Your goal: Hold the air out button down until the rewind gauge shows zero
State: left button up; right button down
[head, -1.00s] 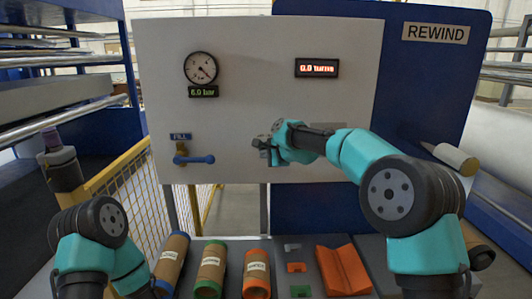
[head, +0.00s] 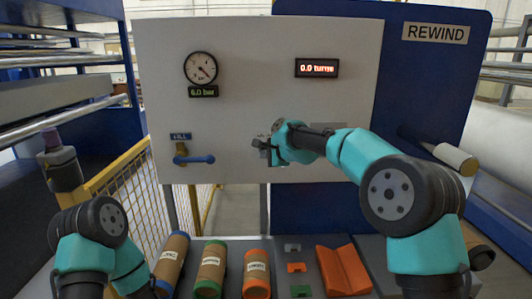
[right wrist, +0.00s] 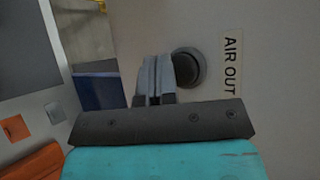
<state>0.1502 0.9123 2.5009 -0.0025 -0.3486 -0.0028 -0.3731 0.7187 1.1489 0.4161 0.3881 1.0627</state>
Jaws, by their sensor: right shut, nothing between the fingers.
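The rewind gauge (head: 317,68) is a small display at the upper right of the panel, and it reads 0.0 turns in red. The air out button (right wrist: 187,68) is a dark round knob in a grey ring, beside the AIR OUT label (right wrist: 232,62) in the right wrist view. My right gripper (head: 262,148) is shut and empty at the lower middle of the panel and hides the button in the head view. Its fingertips (right wrist: 156,70) overlap the button's edge; I cannot tell whether they press it. My left gripper is out of view.
A pressure dial (head: 200,68) reads 6.0 bar. A blue-handled fill valve (head: 194,160) sits lower left. Several labelled rolls (head: 210,266) and an orange cradle (head: 343,270) lie below. A roller end (head: 455,158) sticks out at right.

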dwell(0.3)
jog(key=shift+w, duration=0.4)
jog(key=shift+w, duration=0.55)
dwell(0.8)
dwell(2.9)
jog(key=shift+s, duration=0.95)
jog(key=shift+s, duration=0.1)
jog(key=shift+s+d, duration=0.1)
jog(key=shift+s, duration=2.35)
